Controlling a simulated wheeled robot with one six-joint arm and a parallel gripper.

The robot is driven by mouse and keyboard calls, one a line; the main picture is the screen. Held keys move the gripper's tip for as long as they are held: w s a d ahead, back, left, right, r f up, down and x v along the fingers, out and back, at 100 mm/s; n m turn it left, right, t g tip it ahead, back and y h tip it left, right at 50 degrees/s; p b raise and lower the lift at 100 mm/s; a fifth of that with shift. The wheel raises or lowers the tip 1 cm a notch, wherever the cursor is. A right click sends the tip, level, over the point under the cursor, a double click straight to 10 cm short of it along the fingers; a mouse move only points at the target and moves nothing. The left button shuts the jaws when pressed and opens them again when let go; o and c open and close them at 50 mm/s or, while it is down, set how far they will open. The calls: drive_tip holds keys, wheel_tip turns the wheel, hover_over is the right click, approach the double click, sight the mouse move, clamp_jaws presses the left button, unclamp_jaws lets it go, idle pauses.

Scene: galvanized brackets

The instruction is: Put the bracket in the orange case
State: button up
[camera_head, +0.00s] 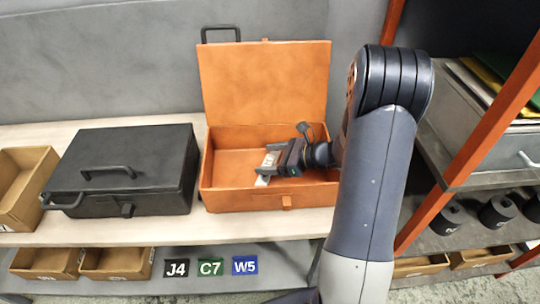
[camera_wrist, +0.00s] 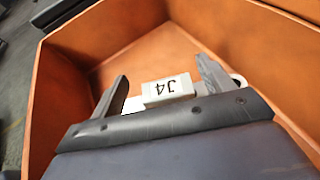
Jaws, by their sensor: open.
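The orange case (camera_head: 225,199) stands open on the bench, its lid upright at the back. Its inner walls fill much of the wrist view (camera_wrist: 85,40). The galvanized bracket (camera_head: 264,180) is inside the case, pale grey, with a white J4 label. In the wrist view the bracket (camera_wrist: 168,90) shows between and past my fingers, partly hidden by the gripper body. My gripper (camera_head: 268,161) is inside the case, over the bracket. In the wrist view the gripper's fingers (camera_wrist: 162,70) are spread apart. I cannot tell whether the bracket rests flat on the case floor.
A closed black case (camera_head: 135,165) stands left of the orange one. An open cardboard bin (camera_head: 22,190) is at the far left. Tags J4, C7 and W5 (camera_head: 210,267) are on the lower shelf by small bins. An orange-post rack (camera_head: 490,110) stands on the right.

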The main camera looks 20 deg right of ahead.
drive_tip(key=v, duration=0.7)
drive_tip(key=shift+r+b, duration=0.1)
drive_tip(key=shift+b, duration=0.2)
drive_tip(key=shift+s+d+r, duration=0.15)
drive_tip(key=shift+d+r, duration=0.05)
